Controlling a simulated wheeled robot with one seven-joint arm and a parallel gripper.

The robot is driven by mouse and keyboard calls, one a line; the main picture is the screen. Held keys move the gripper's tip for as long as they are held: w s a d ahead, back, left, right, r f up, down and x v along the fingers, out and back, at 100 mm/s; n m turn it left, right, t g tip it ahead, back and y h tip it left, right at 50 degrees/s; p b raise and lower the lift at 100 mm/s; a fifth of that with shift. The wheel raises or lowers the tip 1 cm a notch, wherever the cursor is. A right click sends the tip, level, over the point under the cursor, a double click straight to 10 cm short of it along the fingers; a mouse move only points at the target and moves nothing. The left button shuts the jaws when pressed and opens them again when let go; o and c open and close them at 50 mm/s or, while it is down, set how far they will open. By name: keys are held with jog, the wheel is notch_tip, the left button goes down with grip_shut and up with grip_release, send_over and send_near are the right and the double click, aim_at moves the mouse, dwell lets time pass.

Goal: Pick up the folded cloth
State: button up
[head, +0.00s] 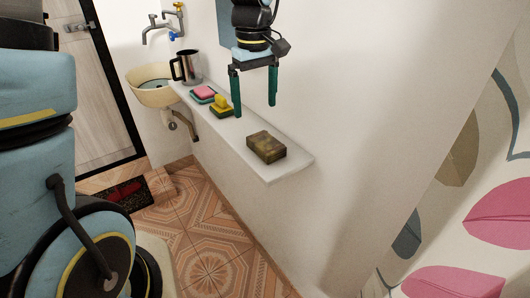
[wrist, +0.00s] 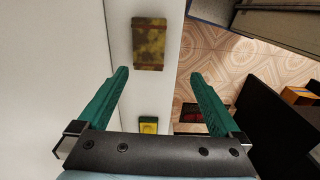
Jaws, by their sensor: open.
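A brown mottled block-shaped thing (head: 266,147), which looks like the folded cloth, lies flat near the close end of a narrow white wall shelf (head: 285,168). In the wrist view the cloth (wrist: 149,43) shows beyond the fingertips, nearer the left finger's line than the right's. My gripper (head: 255,109) points down above the shelf with its two green fingers wide apart. It is open and empty, and apart from the cloth. It also shows in the wrist view (wrist: 159,73). Nothing hides the cloth.
A sink (head: 155,86) is behind. The wall (head: 340,90) backs the shelf; tiled floor (head: 205,235) lies below its front edge.

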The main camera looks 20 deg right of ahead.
jog(key=s+d, duration=0.1)
jog(key=d, duration=0.1)
jog(key=p, duration=0.1)
send_over(268, 144)
notch_tip(268, 144, down, 6)
jog(key=shift+d+r, duration=0.15)
jog(key=shift+r, duration=0.1)
jog(key=shift+w+f+p, duration=0.1)
jog(key=shift+f+p, duration=1.05)
jog(key=shift+f, duration=1.5)
jog(key=c, duration=1.3)
jog(key=shift+o, duration=0.2)
